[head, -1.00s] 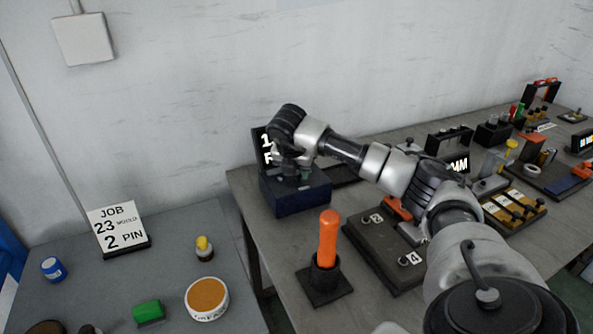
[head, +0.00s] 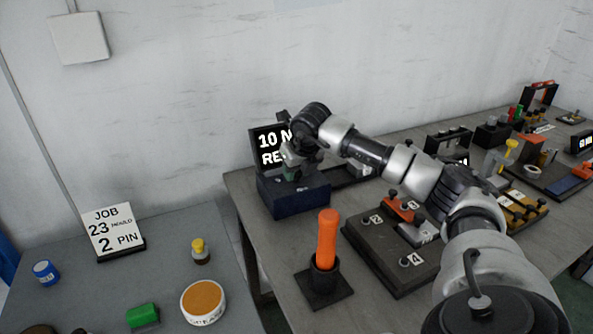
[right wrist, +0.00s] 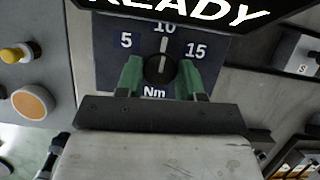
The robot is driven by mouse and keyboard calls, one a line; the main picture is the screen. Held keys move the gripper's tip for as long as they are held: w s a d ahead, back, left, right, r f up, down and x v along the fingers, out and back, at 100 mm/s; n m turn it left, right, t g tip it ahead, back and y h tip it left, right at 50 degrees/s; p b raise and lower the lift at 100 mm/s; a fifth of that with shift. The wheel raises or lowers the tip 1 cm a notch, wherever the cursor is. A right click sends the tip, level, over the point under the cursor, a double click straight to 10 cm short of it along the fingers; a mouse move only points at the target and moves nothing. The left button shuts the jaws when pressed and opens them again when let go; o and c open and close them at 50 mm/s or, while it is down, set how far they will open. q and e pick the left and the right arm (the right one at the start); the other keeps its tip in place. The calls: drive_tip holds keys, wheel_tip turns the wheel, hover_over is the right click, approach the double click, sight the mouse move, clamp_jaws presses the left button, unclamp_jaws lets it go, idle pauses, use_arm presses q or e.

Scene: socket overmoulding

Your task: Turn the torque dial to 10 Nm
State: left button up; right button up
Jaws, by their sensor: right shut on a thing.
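The torque dial (right wrist: 155,74) is a round black knob on a dark blue panel (right wrist: 107,70) marked 5, 10, 15 and Nm. Its white pointer line points up at the 10 in the right wrist view. My right gripper (right wrist: 160,70) has its green fingers shut on the dial, one on each side. In the head view my right gripper (head: 291,172) is at the dark blue dial box (head: 300,201) and hides the dial. The black display (head: 268,147) behind it shows 10 N and RE, partly covered; in the right wrist view the display (right wrist: 180,10) shows READY.
An orange-handled tool (head: 327,240) stands in a black holder in front of the box. A dark fixture plate (head: 380,262) with numbered posts lies right of it, below my arm. On the left table (head: 100,280) are a job sign (head: 112,230) and several small items.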

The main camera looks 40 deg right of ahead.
drive_tip(key=shift+n, duration=0.4)
drive_tip(key=o, duration=0.9)
drive_tip(key=shift+r, duration=0.1)
drive_tip(key=v, duration=1)
drive_tip(key=shift+s+d+r, duration=0.15)
drive_tip(key=shift+s+r, duration=0.05)
drive_tip(key=shift+r, duration=0.15)
